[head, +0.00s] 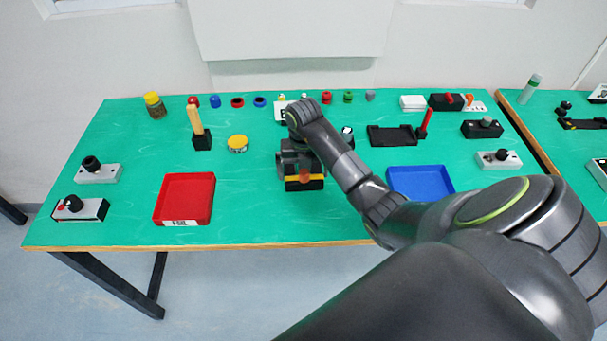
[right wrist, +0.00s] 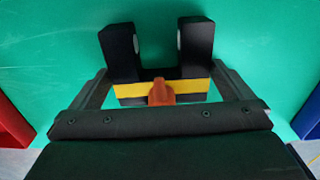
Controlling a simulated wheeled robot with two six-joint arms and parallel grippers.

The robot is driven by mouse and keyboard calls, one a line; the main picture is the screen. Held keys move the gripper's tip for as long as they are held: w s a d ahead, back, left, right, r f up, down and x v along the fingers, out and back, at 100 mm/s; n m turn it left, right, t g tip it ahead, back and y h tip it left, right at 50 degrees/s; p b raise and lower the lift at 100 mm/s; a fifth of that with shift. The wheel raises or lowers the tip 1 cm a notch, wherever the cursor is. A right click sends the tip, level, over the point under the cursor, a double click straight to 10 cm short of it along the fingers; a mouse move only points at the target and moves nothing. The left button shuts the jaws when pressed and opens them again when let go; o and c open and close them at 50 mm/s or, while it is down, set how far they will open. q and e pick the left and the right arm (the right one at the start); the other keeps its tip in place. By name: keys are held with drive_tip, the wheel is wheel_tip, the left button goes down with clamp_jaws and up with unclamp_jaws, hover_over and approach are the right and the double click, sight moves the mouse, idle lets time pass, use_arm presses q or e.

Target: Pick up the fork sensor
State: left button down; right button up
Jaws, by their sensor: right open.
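The fork sensor (right wrist: 122,50) is a black U-shaped block with two upright prongs, a yellow band and an orange-brown piece at its front. In the head view the fork sensor (head: 291,185) stands near the middle of the green table, partly hidden under my right arm. My right gripper (right wrist: 162,82) is open above it, with one finger on each side of the sensor's body. I cannot tell whether the fingers touch it. In the head view my right gripper (head: 299,160) covers the sensor's far part. My left gripper is not in view.
A red tray (head: 184,202) lies left of the sensor and a blue tray (head: 420,180) lies right, partly behind my arm. A yellow-topped round part (head: 238,143) and a wooden-handled stand (head: 198,130) are behind left. The table front between the trays is clear.

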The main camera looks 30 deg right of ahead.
drive_tip(key=shift+f, duration=0.25)
drive_tip(key=c, duration=0.8)
drive_tip(key=shift+o, duration=0.2)
drive_tip(key=shift+r, duration=0.1)
